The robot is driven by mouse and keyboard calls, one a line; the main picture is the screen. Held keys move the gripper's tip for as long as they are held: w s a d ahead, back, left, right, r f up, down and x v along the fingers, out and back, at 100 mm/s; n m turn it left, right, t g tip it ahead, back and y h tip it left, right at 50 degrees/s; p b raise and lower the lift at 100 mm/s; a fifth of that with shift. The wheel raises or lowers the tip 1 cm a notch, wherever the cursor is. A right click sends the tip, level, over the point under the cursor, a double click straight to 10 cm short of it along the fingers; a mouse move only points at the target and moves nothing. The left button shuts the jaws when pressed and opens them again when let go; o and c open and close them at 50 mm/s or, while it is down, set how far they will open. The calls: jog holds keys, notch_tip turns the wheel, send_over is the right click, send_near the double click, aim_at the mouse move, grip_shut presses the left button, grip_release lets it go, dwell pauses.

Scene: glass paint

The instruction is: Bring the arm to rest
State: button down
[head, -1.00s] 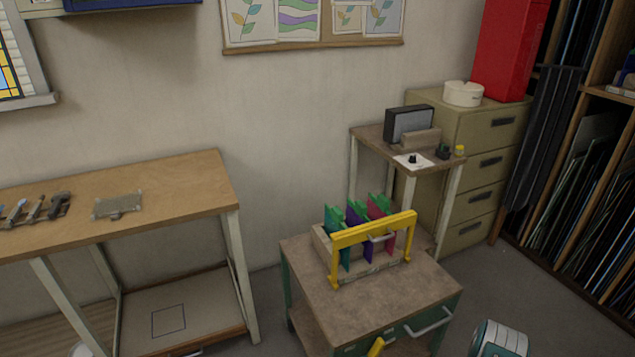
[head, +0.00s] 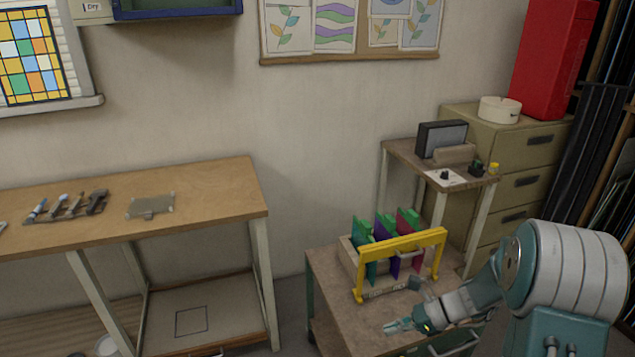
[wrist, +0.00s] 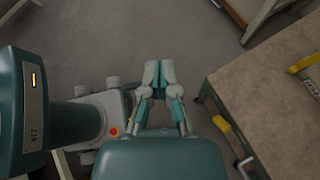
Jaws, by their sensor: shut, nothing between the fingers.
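My gripper (head: 398,326) shows in the head view at the lower right, in front of the yellow-handled rack and over the brown cabinet top as seen there. In the wrist view my gripper (wrist: 159,72) has its fingertips together with nothing between them, above bare grey floor, left of the cabinet (wrist: 262,105). My arm (head: 560,270) is folded at the right of the head view. The lower part of the arm is cut off by the frame.
The low cabinet (head: 340,318) carries the yellow-handled rack (head: 400,255) with coloured glass sheets. A wooden workbench (head: 215,188) stands left, a small side table (head: 400,150) behind. Grey floor (wrist: 110,45) is clear below the gripper.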

jog(key=s+a+r+n+t+h, duration=0.1)
jog(key=s+r+n+t+h, duration=0.4)
jog(key=s+r+n+h, duration=0.6)
jog(key=s+r+n, duration=0.9)
jog(key=n, duration=0.1)
jog(key=shift+s+r+h, duration=0.15)
jog(key=shift+s+h, duration=0.15)
